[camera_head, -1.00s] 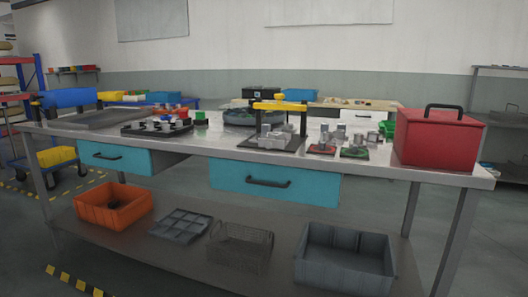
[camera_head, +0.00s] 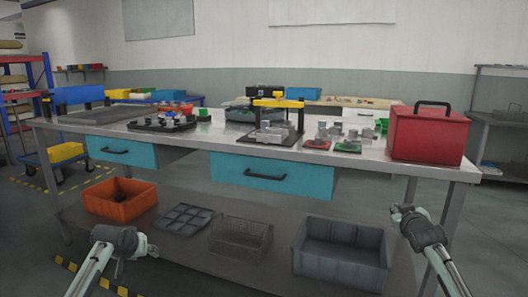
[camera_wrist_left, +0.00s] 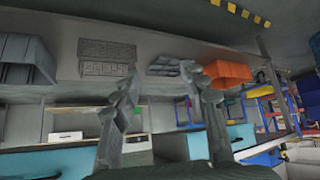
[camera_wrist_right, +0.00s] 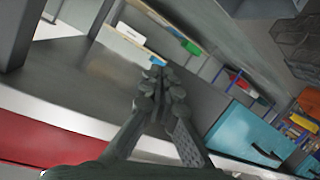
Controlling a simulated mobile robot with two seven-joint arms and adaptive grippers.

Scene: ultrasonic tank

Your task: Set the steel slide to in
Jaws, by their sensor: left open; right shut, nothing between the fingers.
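I cannot pick out the steel slide for certain at this size. A fixture with a yellow top bar (camera_head: 278,103) and grey metal parts (camera_head: 275,131) stands mid-bench, and small metal pieces (camera_head: 325,131) stand right of it on red and green plates. My left gripper (camera_head: 146,245) is low at the left, in front of the bench; the left wrist view shows its two fingers (camera_wrist_left: 160,80) apart and empty. My right gripper (camera_head: 399,210) is low at the right, in front of the bench, below the red box; its fingers (camera_wrist_right: 157,75) are together in the right wrist view, holding nothing.
The steel bench (camera_head: 200,140) has two blue drawers (camera_head: 265,176) in front. A red box (camera_head: 428,133) stands at its right end. A black tray of parts (camera_head: 160,124) stands at left. Below are an orange bin (camera_head: 120,200), a wire basket (camera_head: 240,238) and a grey bin (camera_head: 342,255).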

